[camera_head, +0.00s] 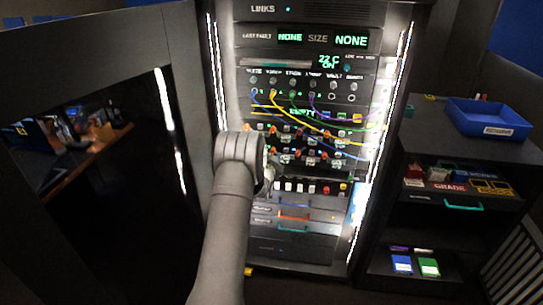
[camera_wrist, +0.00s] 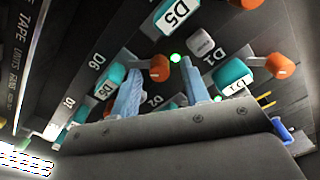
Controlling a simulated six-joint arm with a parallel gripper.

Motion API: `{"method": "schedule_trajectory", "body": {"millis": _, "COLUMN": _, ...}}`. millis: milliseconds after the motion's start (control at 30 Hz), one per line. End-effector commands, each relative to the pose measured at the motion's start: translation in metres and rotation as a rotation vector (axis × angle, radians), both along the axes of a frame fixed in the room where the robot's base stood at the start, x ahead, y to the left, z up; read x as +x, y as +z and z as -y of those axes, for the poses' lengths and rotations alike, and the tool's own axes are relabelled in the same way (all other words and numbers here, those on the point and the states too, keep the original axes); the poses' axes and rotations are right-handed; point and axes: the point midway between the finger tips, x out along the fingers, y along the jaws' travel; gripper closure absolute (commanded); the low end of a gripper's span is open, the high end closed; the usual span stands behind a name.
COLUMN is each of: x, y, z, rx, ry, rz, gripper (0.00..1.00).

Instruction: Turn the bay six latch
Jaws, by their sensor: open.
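In the wrist view, a teal block (camera_wrist: 106,82) marked D6 sits on the dark panel. A grey lever with an orange knob (camera_wrist: 160,68) extends right from beside it; I take this to be the bay six latch. My gripper (camera_wrist: 160,85) is open, its two pale blue fingers apart in front of the panel. The left finger overlaps part of the D6 block, and the orange knob shows between the fingertips. I cannot tell whether either finger touches it. In the head view, my gripper (camera_head: 268,172) is mostly hidden by my wrist, near the rack's latch rows.
Other latches stand close by, including one with an orange knob (camera_wrist: 279,66) at right. A green light (camera_wrist: 176,58) glows above the fingers. Coloured cables (camera_head: 320,125) hang across the rack. A shelf with a blue tray (camera_head: 490,118) stands at right.

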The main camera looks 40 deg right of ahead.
Motion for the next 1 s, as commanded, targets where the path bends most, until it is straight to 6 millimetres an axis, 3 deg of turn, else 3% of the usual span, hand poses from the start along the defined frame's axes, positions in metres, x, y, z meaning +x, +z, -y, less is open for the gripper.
{"method": "schedule_trajectory", "body": {"millis": 267, "x": -0.012, "y": -0.001, "z": -0.012, "rx": 0.002, "ry": 0.000, "rz": -0.002, "gripper": 0.58}}
{"method": "schedule_trajectory", "body": {"millis": 1000, "x": -0.111, "y": 0.000, "z": -0.111, "rx": 0.001, "ry": 0.001, "rz": -0.001, "gripper": 0.58}}
